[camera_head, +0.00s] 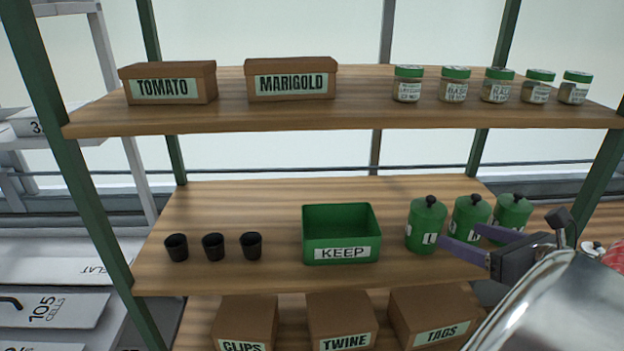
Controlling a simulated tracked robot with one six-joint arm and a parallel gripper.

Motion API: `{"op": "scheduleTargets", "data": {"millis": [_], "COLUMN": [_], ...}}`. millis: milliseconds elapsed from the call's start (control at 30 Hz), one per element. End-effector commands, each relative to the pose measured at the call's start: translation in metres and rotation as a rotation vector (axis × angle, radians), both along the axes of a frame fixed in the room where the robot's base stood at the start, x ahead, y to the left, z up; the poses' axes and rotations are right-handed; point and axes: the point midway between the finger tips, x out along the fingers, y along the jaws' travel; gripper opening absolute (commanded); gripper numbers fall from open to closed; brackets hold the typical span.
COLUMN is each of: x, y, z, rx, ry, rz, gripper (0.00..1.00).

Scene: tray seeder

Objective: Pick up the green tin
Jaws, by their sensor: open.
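Three green tins with black knobs stand upright in a row on the middle shelf, right of centre: the left tin (427,222), the middle tin (470,214) and the right tin (513,209). Each is green, so I cannot tell which one is meant. The left tin's white label shows an L; the other labels are partly hidden. My gripper (460,234) reaches in from the right, open and empty, its purple fingers in front of the lower middle tin and near the left tin's right side. I cannot tell whether a finger touches a tin.
A green open bin marked KEEP (341,216) stands left of the tins. Several black pots, one here (213,247), stand further left. The upper shelf (330,118) overhangs, holding boxes and jars. Cardboard boxes, such as TWINE (342,318), sit below. Bare shelf lies between pots and bin.

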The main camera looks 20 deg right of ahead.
Motion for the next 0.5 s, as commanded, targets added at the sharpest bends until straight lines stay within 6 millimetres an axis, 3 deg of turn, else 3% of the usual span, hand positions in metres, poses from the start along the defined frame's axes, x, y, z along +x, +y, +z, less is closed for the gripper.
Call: {"op": "scheduleTargets", "data": {"millis": [267,500], "x": [0.002,0.021], "y": [-0.001,0.0], "z": [0.0,-0.008], "rx": [0.001,0.002], "ry": [-0.001,-0.001], "rz": [-0.005,-0.003], "gripper": [0.69,0.69]}}
